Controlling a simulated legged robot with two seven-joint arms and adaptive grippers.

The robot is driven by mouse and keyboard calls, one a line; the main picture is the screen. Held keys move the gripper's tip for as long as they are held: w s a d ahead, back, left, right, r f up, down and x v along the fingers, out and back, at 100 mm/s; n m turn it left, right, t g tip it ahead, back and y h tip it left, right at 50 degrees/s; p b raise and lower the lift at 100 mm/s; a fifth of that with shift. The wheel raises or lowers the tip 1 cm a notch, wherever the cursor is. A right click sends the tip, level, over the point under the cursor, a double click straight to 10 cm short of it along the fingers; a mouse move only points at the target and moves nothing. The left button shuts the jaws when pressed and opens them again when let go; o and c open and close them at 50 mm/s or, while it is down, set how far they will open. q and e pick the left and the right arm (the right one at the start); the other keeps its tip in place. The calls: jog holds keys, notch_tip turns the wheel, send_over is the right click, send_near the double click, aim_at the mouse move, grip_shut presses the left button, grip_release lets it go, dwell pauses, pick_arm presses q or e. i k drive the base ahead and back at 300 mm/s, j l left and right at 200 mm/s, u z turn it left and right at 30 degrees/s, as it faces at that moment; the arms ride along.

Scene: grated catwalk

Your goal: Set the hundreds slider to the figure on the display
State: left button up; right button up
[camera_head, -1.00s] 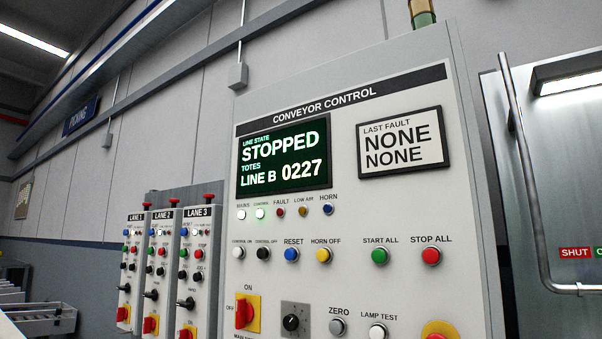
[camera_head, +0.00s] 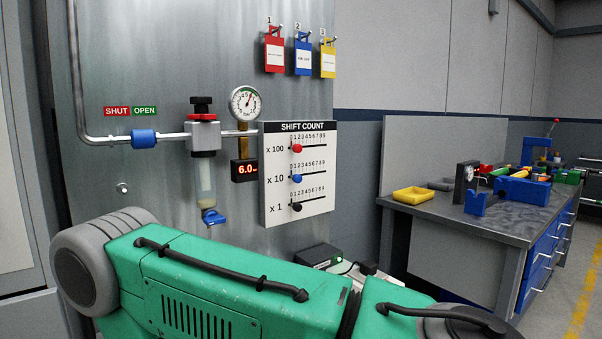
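The SHIFT COUNT panel (camera_head: 270,207) is a white plate with three slider rows, each under a 0 to 9 scale. The hundreds slider (camera_head: 297,149) has a red knob in the top row, marked x 100. It sits near the low, left end; its exact figure is too small to tell. The blue x 10 knob (camera_head: 297,179) and the black x 1 knob (camera_head: 296,208) also sit near the left. The conveyor display is out of view now; earlier it read LINE B 0227. Neither gripper is in view.
Left of the panel are a filter unit (camera_head: 204,137) on a pipe, a dial gauge (camera_head: 245,103) and a small red-lit readout (camera_head: 245,172). Three coloured tags hang above. A workbench (camera_head: 440,226) with bins stands to the right. A green body blocks the lower foreground.

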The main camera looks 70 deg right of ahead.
aim_at(296, 148)
jog(key=z, duration=2.2)
